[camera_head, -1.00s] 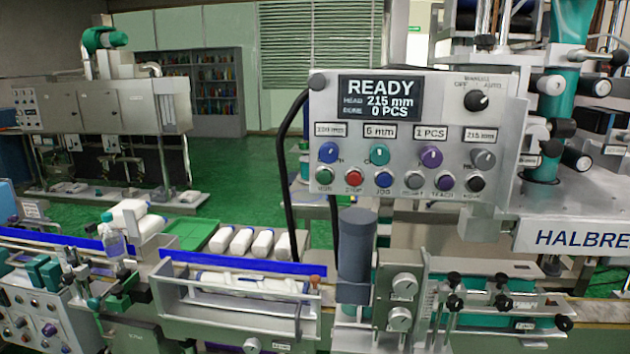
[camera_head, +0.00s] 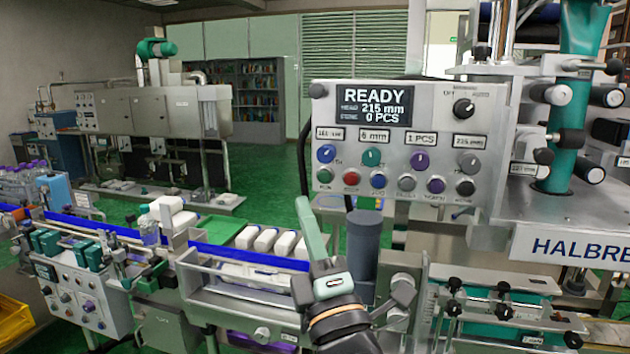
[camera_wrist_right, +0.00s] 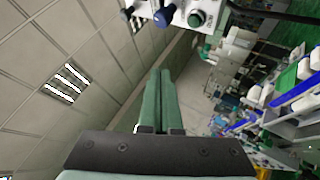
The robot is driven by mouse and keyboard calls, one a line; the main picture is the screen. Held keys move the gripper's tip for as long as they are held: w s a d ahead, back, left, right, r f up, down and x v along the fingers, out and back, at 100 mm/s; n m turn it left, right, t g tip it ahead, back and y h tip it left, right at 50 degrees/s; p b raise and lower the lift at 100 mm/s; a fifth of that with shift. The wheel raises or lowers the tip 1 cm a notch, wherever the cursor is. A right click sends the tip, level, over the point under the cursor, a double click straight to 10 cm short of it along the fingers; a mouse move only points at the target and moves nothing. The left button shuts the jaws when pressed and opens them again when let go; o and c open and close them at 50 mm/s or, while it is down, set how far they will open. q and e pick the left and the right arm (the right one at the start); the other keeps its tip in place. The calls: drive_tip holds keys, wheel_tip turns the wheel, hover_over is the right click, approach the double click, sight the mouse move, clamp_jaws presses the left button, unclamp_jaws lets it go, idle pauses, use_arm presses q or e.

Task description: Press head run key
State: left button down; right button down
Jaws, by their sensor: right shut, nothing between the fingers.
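The control panel (camera_head: 408,145) shows READY, 215 mm and 0 PCS on its display (camera_head: 374,105). Its lower row of keys starts at the left with the green run key (camera_head: 325,175), beside the red stop key (camera_head: 352,178). My right gripper (camera_head: 303,203) rises from the bottom, its pale green fingers shut and empty. Its tips appear just below and left of the run key, apart from it in the picture. In the right wrist view, the shut fingers (camera_wrist_right: 160,72) point toward the panel edge, where a green key (camera_wrist_right: 197,18) and a blue knob (camera_wrist_right: 161,18) show. My left gripper is out of view.
A dark grey cylinder (camera_head: 363,250) stands behind my right gripper, below the panel. A conveyor with a blue rail (camera_head: 248,256) and white bottles (camera_head: 266,239) runs to the left. The machine with the HALBRE label (camera_head: 580,245) is at the right.

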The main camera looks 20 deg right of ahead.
sight(324, 177)
drive_tip(key=shift+s+a+r, duration=0.1)
drive_tip(key=shift+s+r, duration=0.1)
drive_tip(key=shift+r, duration=0.35)
drive_tip(key=shift+w, duration=0.1)
drive_tip(key=shift+w+d, duration=0.8)
drive_tip(key=shift+w, duration=0.4)
drive_tip(key=shift+w+d, duration=0.85)
drive_tip(key=shift+w, duration=0.35)
drive_tip(key=shift+w+d, duration=0.8)
drive_tip(key=shift+w, duration=0.4)
drive_tip(key=shift+w+d, duration=0.25)
drive_tip(key=shift+w, duration=0.1)
